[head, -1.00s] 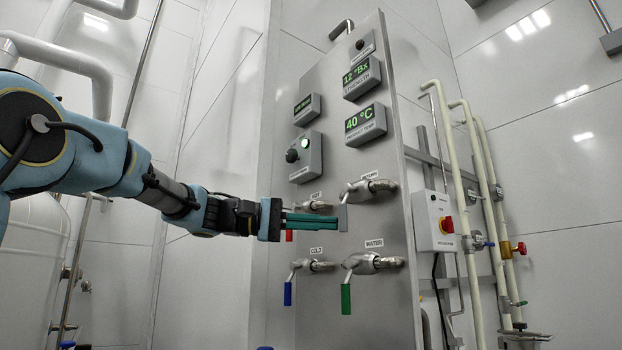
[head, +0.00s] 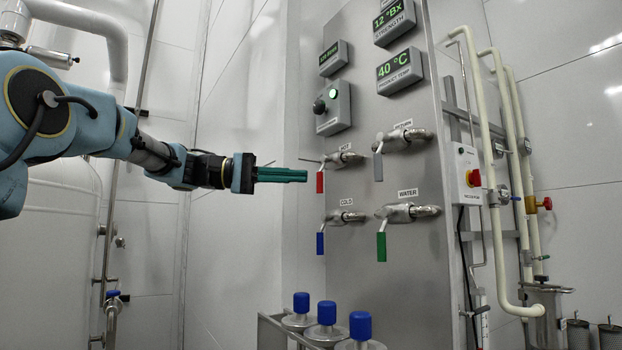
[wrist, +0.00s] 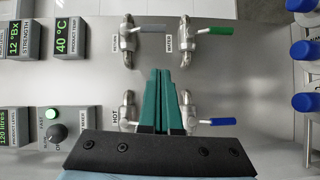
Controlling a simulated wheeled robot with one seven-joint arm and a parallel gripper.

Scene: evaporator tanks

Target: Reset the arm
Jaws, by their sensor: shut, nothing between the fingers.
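My gripper (head: 281,175) has green fingers, and they are shut with nothing between them. It points right toward the steel panel, with its tips just left of the red hot valve handle (head: 320,181) in the head view. I cannot tell the exact gap in depth. In the wrist view my gripper (wrist: 166,100) also shows with its fingers together in front of the panel. My arm reaches in from the left, roughly level.
The steel panel (head: 372,260) carries a return valve with a grey handle (head: 378,167), a cold valve with a blue handle (head: 320,243) and a water valve with a green handle (head: 381,246). Blue-capped containers (head: 327,313) stand below. Pipes (head: 500,120) run at the right.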

